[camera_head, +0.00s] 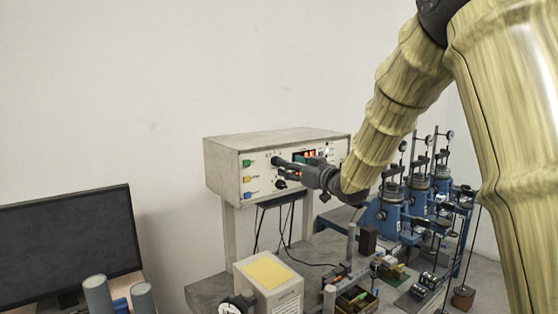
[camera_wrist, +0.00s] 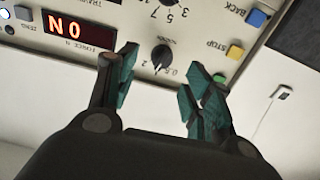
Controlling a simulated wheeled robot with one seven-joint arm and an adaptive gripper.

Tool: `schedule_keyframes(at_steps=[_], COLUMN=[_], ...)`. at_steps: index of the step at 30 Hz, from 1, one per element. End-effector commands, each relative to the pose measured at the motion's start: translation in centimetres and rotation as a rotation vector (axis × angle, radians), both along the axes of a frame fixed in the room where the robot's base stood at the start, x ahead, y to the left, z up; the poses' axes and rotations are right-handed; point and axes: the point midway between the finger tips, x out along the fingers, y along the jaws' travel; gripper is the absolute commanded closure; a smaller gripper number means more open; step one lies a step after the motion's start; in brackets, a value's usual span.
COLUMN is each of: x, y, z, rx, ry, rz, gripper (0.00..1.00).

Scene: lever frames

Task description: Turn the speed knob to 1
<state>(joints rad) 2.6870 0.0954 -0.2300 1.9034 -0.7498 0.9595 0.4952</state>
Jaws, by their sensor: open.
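A black pointer knob (camera_wrist: 162,57) sits on the white panel of the control box (camera_head: 225,172). In the wrist view, 2 and 0.5 are printed beside it; the small label above it is too blurred to read surely. My gripper (camera_head: 277,173) is in front of the panel in the head view, hiding part of it. In the wrist view, my gripper (camera_wrist: 160,85) has its teal-padded fingers spread. The knob shows between and beyond the fingertips, with no clear contact.
Another dial at the wrist view's top edge is mostly cut off. Green (camera_wrist: 222,78), yellow (camera_wrist: 235,52) and blue (camera_wrist: 257,18) buttons lie near the right finger. A red-lit display (camera_wrist: 75,33) is left. A yellow-topped box (camera_head: 268,280) stands below the control box.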

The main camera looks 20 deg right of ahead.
Motion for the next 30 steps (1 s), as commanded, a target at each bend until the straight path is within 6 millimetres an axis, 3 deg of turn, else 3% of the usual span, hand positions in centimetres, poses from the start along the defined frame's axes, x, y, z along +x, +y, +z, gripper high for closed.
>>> schedule_keyframes(at_steps=[12, 25, 26, 30], x=[4.6, 5.3, 5.3, 5.3], y=[1.9, 2.3, 2.3, 2.3], z=[0.1, 0.0, 0.0, 0.0], rx=[0.0, 0.0, 0.0, 0.0], ry=[0.001, -0.001, -0.001, -0.001], rz=[0.002, 0.004, 0.004, 0.004], gripper=[0.49, 0.49, 0.51, 0.77])
